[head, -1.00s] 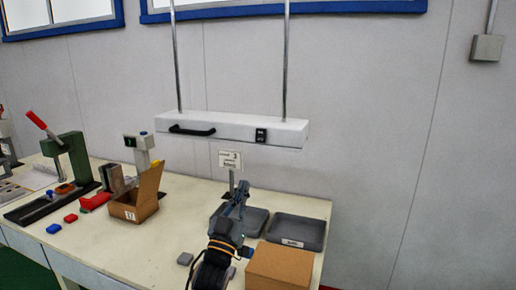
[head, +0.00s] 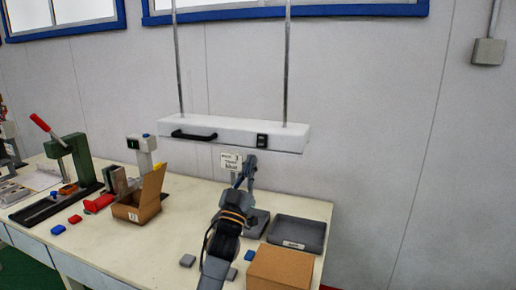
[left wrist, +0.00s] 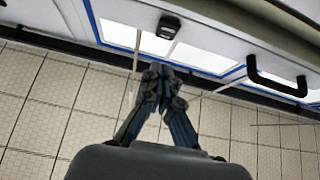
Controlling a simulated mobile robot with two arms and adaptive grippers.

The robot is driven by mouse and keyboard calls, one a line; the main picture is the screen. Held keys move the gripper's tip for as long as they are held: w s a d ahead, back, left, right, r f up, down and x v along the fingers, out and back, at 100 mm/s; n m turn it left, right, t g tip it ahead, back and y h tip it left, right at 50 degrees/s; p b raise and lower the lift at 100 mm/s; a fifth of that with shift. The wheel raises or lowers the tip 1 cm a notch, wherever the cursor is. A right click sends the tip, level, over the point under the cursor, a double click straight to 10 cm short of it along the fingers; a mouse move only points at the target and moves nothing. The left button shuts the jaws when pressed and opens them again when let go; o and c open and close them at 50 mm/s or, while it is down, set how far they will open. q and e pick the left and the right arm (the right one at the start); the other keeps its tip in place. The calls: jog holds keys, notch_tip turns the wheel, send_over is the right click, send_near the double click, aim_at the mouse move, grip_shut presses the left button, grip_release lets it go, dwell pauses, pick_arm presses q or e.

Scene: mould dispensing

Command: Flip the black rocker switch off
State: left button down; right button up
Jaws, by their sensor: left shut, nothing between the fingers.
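The black rocker switch (head: 262,141) sits on the front face of the white hanging lamp housing (head: 225,131), right of its black handle (head: 193,135). In the left wrist view the switch (left wrist: 168,27) is at the top, just beyond my fingertips. My left gripper (head: 250,160) is below the switch, pointing up, with a small gap between them. In the left wrist view my left gripper (left wrist: 160,68) is shut and empty. Which side of the rocker is pressed is too small to tell. My right gripper is out of view.
A small sign (head: 231,161) stands just left of my left gripper, under the lamp. An open cardboard box (head: 137,213), a grey tray (head: 296,233) and a closed brown box (head: 280,268) are on the table. Two metal rods (head: 286,70) hold the lamp.

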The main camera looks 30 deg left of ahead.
aim_at(262, 142)
pick_arm(q)
jog(key=shift+w+a+r+p, duration=0.2)
jog(key=shift+w+a+p, duration=0.1)
jog(key=shift+w, duration=0.7)
jog(key=shift+w+a+r+p, duration=0.2)
jog(key=shift+w+p, duration=0.05)
jog(key=shift+w, duration=0.8)
jog(key=shift+w+a+r+p, duration=0.2)
jog(key=shift+w+a+p, duration=0.1)
jog(key=shift+w, duration=0.7)
